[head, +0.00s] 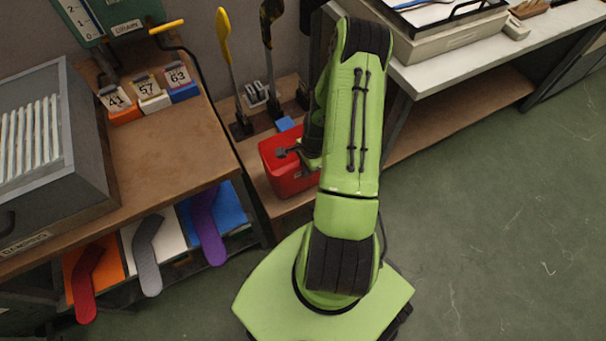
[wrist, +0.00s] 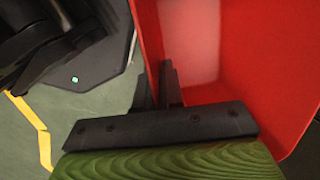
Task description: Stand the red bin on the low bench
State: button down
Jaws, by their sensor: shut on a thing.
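The red bin (head: 287,176) is at the front part of the low wooden bench (head: 258,182) in the head view, left of my green arm. My gripper (head: 290,152) is shut on the bin's wall. In the wrist view my gripper (wrist: 168,88) has the red bin's wall (wrist: 150,40) between its dark fingers, and the bin's inside (wrist: 225,50) looks empty where it shows. The bin looks upright. My arm hides its right side, and I cannot tell whether its base touches the bench.
Yellow-handled and dark-handled tools (head: 228,60) stand at the back. A wooden table (head: 165,150) with numbered blocks is at left. A white-topped counter (head: 450,65) is at right.

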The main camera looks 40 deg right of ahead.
notch_tip(320, 180, down, 3)
jog(key=shift+f+b, duration=0.1)
jog(key=shift+b, duration=0.45)
jog(key=c, duration=1.3)
grip_release()
jog(key=shift+o, duration=0.2)
